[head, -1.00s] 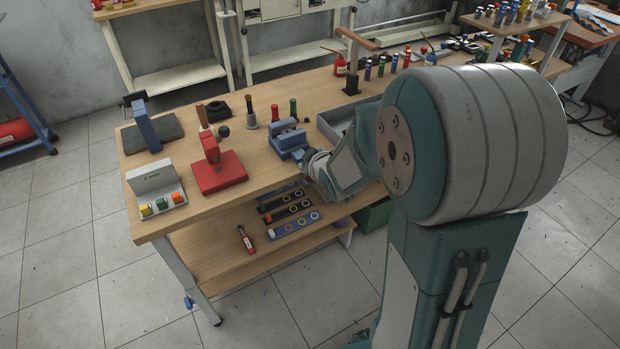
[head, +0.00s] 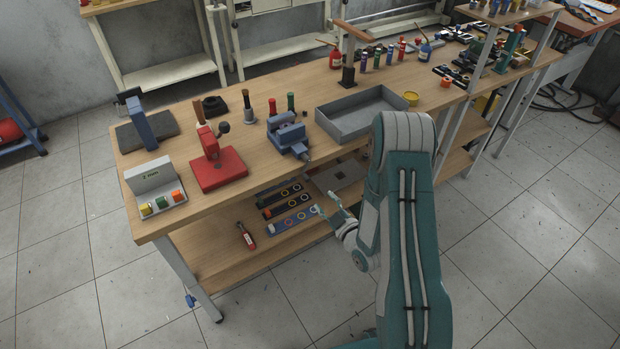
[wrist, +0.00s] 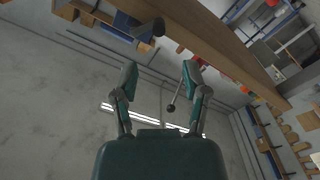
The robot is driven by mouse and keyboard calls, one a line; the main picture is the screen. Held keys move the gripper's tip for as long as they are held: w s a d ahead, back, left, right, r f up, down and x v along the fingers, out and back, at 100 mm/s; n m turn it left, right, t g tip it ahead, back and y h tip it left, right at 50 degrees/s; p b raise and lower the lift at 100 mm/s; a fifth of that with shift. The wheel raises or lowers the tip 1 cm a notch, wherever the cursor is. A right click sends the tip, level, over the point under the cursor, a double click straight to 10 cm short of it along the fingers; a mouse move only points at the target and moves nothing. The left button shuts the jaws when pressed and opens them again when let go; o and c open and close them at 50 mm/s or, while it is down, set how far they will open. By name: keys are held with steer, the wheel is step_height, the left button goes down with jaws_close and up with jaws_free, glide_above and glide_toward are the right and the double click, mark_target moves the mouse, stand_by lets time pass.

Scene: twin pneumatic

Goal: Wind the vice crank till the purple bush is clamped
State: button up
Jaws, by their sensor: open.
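The blue vice (head: 287,133) stands at the front edge of the bench, between the red press and the grey tray. Its crank end (head: 304,155) is small and unclear at its front right. My gripper (head: 328,210) is below and in front of the vice, off the bench edge, open and empty. In the wrist view my gripper (wrist: 158,82) has its fingers spread. A thin rod with a dark ball end (wrist: 172,107) appears beside the right finger; I cannot tell whether it is the crank. A blue part (wrist: 130,25) shows near the bench edge. I cannot make out the purple bush.
A red press (head: 217,172) stands left of the vice, a grey tray (head: 360,113) right of it. A white box with coloured bushes (head: 155,190) is at the front left. The lower shelf (head: 215,255) lies below my gripper's level, holding strips with rings (head: 292,221).

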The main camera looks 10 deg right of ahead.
mark_target(308, 181)
steer(key=x, duration=1)
steer(key=shift+w+a, duration=0.1)
steer(key=shift+w, duration=0.3)
jaws_close()
